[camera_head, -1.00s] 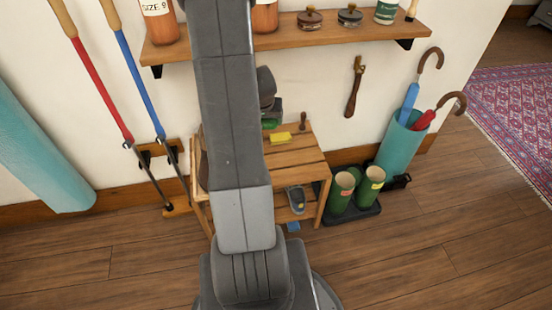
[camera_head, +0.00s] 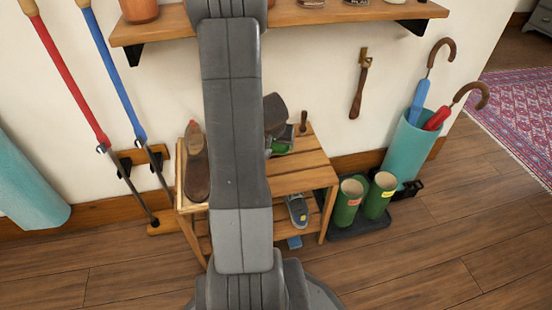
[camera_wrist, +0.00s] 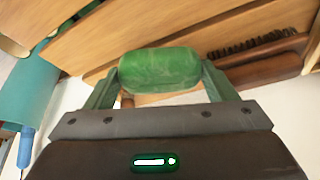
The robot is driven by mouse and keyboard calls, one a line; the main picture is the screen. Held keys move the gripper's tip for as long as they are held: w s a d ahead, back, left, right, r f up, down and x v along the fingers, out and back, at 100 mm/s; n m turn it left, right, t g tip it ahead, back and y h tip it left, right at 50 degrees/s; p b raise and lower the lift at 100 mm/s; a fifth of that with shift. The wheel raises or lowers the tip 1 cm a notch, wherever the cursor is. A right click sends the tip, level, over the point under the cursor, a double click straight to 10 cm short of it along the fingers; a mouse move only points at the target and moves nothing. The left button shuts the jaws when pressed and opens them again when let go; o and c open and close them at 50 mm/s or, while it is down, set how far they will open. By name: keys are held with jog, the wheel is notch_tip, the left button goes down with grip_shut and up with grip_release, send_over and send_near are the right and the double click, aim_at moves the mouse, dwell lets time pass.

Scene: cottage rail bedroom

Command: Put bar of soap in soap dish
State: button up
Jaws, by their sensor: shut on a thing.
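The green bar of soap (camera_wrist: 160,70) sits between the two fingers of my gripper (camera_wrist: 161,84) in the wrist view. My gripper is shut on it, one finger at each end. In the head view the green soap (camera_head: 280,147) shows just right of my arm, over the slatted wooden bench (camera_head: 305,178). I cannot tell how high above the bench it is. I cannot make out a soap dish in either view; my arm covers the middle of the bench.
A wooden brush (camera_wrist: 265,65) lies close to the soap in the wrist view. Green boots (camera_head: 349,200) and an umbrella stand (camera_head: 408,150) are to the right. A wall shelf (camera_head: 300,20) runs above. The bench's front right is clear.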

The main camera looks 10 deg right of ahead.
aim_at(276, 153)
jog(key=shift+f+b, duration=1.45)
jog(key=shift+f, duration=0.6)
jog(key=shift+f, duration=0.1)
jog(key=shift+f+b, duration=0.15)
jog(key=shift+b, duration=0.15)
jog(key=o, duration=1.1)
jog(key=shift+r, duration=0.25)
